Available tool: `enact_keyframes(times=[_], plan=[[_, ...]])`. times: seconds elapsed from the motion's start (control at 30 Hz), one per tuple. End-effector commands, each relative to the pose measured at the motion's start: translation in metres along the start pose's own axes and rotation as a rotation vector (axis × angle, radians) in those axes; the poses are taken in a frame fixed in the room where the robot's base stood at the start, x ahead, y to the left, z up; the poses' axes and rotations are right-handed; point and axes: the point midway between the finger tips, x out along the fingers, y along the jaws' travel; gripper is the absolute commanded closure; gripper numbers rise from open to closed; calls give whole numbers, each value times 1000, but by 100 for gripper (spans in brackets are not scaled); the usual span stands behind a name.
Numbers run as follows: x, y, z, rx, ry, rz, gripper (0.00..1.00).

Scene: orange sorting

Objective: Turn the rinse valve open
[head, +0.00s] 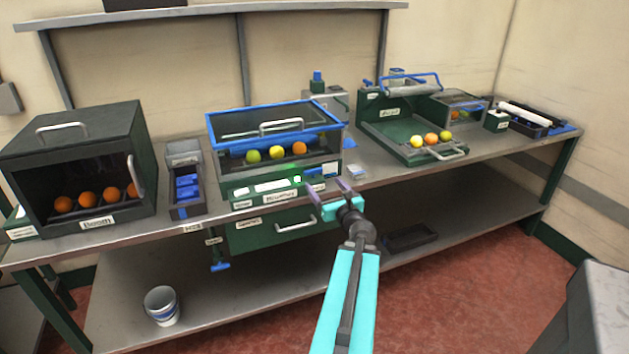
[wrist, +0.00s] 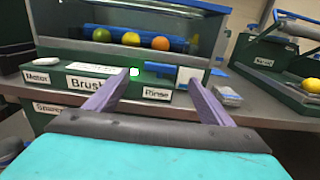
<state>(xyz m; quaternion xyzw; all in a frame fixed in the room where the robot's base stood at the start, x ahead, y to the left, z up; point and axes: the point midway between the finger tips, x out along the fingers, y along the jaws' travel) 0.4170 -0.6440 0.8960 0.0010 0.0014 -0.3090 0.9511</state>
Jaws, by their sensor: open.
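The rinse valve (head: 315,171) shows as a small blue handle at the right front of the green brush machine (head: 265,192). In the wrist view, a blue and white part (wrist: 186,75) sits above the "Rinse" label (wrist: 157,93), partly hidden by the right finger. The handle's exact turn is hard to tell. My gripper (head: 328,187) is open and empty, in front of the machine's right front corner. In the wrist view, my gripper (wrist: 152,80) has its fingers on either side of the "Rinse" label. Contact with the valve cannot be made out.
A green light (wrist: 134,71) glows left of the valve. Several fruits lie behind the machine's glass. A green drawer (head: 285,227) hangs below the bench. A small grey block (wrist: 229,96) lies right of the machine.

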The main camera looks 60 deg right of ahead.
Motion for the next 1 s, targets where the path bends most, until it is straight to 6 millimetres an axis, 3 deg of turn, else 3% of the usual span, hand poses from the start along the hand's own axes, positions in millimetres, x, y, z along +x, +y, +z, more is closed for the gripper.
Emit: enact_keyframes(times=[0.37, 1.0], plan=[[2, 0, -2, -3, -4, -8, 25], [67, -2, 2, 0, -4, -7, 25]])
